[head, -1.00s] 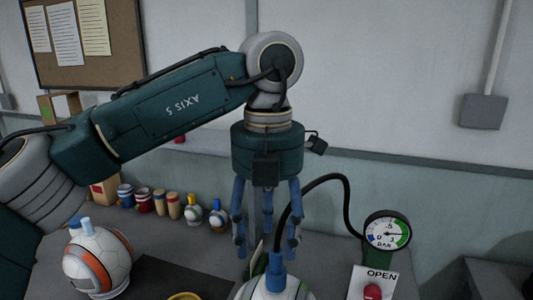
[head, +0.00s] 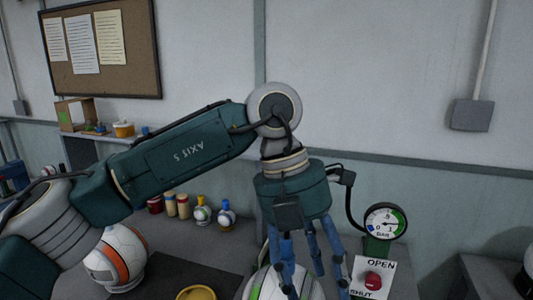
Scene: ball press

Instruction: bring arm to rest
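My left arm comes in from the left, and its gripper (head: 308,285) points down with blue fingers in front of a white and green ball (head: 256,287) at the bottom of the head view. The fingers look spread, but their tips run near the lower edge and I cannot tell whether they touch the ball. The ball is partly hidden by the fingers. My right gripper is not in view.
A pressure gauge (head: 385,222) stands right of the gripper, above an OPEN/SHUT panel with a red knob (head: 373,280). A white and orange ball (head: 116,257) sits at left. A yellow ring (head: 197,294) lies on a dark mat (head: 165,276). Small bottles (head: 225,213) line the back.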

